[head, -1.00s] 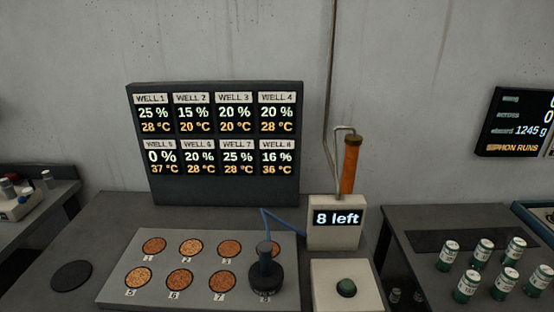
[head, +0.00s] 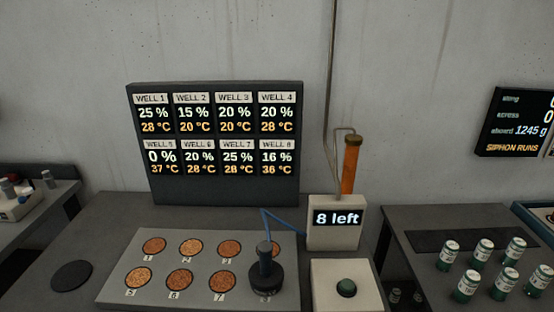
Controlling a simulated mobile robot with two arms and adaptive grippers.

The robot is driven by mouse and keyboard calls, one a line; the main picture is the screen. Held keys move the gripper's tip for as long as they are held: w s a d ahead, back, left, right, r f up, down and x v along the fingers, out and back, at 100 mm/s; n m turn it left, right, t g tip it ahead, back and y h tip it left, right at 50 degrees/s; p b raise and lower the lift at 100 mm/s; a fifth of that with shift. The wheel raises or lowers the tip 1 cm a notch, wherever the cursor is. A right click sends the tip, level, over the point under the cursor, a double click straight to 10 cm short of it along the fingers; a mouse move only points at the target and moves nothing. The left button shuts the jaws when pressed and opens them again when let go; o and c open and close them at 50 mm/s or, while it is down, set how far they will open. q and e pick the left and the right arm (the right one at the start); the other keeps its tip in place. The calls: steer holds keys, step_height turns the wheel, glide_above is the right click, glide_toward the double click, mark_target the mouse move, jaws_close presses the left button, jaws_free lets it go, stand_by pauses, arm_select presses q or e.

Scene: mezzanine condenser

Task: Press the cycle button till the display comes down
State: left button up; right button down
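The dark green round button (head: 346,288) sits on a pale box (head: 327,303) at the front of the bench; I take it for the cycle button. Behind it a pale unit has a small display (head: 337,219) reading "8 left". A larger dark board (head: 222,190) behind the wells shows percent and temperature for WELL 1 to WELL 8; WELL 5 reads 0 % and 37 °C. Neither of my grippers is in the head view.
A grey plate (head: 205,297) holds numbered copper-coloured wells. A black knobbed piece (head: 266,278) with a blue arm stands over its right end. An orange column (head: 350,165) rises behind the small display. Several green-and-white cans (head: 466,285) stand on the right bench. A wall screen (head: 515,125) reads "SIPHON RUNS".

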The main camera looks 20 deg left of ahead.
arm_select(q)
jaws_close()
stand_by(0.5)
stand_by(1.2)
